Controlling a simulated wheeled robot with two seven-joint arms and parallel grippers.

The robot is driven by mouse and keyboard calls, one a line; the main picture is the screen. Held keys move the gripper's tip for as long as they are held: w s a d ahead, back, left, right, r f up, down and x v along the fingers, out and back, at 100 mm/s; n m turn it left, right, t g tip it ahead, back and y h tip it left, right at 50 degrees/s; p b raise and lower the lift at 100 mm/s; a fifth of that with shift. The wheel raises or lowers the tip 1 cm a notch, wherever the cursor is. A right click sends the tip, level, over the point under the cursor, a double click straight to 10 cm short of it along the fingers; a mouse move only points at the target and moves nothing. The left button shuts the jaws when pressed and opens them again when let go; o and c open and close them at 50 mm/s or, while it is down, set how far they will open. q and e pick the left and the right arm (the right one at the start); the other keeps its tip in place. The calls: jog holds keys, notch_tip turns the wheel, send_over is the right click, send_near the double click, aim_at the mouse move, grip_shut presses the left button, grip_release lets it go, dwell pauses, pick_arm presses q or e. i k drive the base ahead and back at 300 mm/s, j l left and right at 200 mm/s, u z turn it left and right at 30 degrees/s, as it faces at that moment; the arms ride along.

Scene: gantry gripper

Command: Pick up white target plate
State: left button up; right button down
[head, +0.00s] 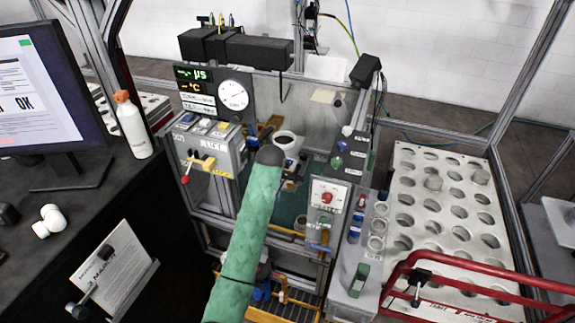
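I cannot tell for certain which thing is the white target plate. A large off-white plate with rows of round holes (413,190) lies at the right, with a few grey round pieces in some holes. A small white round part with a dark centre (288,139) sits in the middle of the machine, partly behind a dark rounded tip. A pale flat plate (556,232) is cut off at the right edge. Neither of my grippers can be made out.
A long green sleeve (245,245) with a dark tip rises across the machine's front. A red tube rail (455,262) crosses before the holed plate. Metal frame posts stand around. At left are a monitor (45,90), a white bottle (132,125) and a dark desk (100,205).

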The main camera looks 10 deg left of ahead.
aim_at(290, 164)
jog(key=i, duration=1)
